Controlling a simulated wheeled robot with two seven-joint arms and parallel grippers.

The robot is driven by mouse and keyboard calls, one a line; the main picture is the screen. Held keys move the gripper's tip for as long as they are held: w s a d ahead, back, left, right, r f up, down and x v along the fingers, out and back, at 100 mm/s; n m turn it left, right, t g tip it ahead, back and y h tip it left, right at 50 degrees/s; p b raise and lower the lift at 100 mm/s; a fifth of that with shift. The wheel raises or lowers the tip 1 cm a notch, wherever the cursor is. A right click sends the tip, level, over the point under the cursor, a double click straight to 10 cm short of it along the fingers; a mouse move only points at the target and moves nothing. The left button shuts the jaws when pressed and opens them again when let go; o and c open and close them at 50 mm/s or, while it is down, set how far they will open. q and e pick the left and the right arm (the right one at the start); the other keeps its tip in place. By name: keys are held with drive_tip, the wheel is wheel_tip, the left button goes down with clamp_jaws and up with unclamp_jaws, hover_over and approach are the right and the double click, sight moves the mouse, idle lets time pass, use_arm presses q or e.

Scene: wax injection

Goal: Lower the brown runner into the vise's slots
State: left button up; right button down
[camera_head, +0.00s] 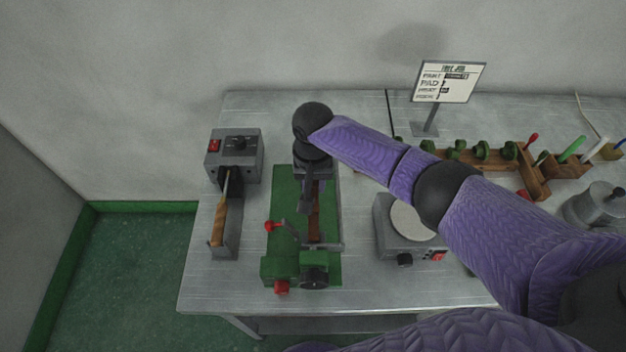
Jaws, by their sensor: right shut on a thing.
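The green vise (280,266) sits on the metal table, left of the middle, on a green base. The brown runner (314,222) is a thin upright-looking strip below my right gripper, over the vise area. My right gripper (306,206) points down and is shut on the runner, with the purple arm coming in from the right. The gripper and wrist hide the runner's upper end and part of the vise. I cannot tell whether the runner touches the vise's slots. My left gripper is not in view.
A grey box with a wood-handled tool (217,228) stands left of the vise. A scale-like device with a round plate (409,222) stands to the right. A sign (447,82), a wooden rack (530,178) and a metal pot (597,205) are farther right. The table's front left is clear.

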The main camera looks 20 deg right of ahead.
sight(313, 183)
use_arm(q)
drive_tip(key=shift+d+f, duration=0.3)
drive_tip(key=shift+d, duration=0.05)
use_arm(e)
drive_tip(key=shift+f, duration=0.6)
use_arm(q)
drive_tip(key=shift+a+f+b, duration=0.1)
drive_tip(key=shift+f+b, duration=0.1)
drive_tip(key=shift+b, duration=0.2)
use_arm(e)
drive_tip(key=shift+f, duration=0.3)
drive_tip(key=shift+f, duration=0.2)
drive_tip(key=shift+c, duration=1.8)
unclamp_jaws()
drive_tip(key=shift+r, duration=0.3)
wheel_tip(313, 183, up, 10)
drive_tip(key=p, duration=0.3)
drive_tip(key=shift+f, duration=0.25)
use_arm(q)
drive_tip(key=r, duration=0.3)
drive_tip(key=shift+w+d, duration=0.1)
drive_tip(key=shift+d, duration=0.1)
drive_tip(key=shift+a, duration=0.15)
use_arm(e)
drive_tip(key=shift+f, duration=0.1)
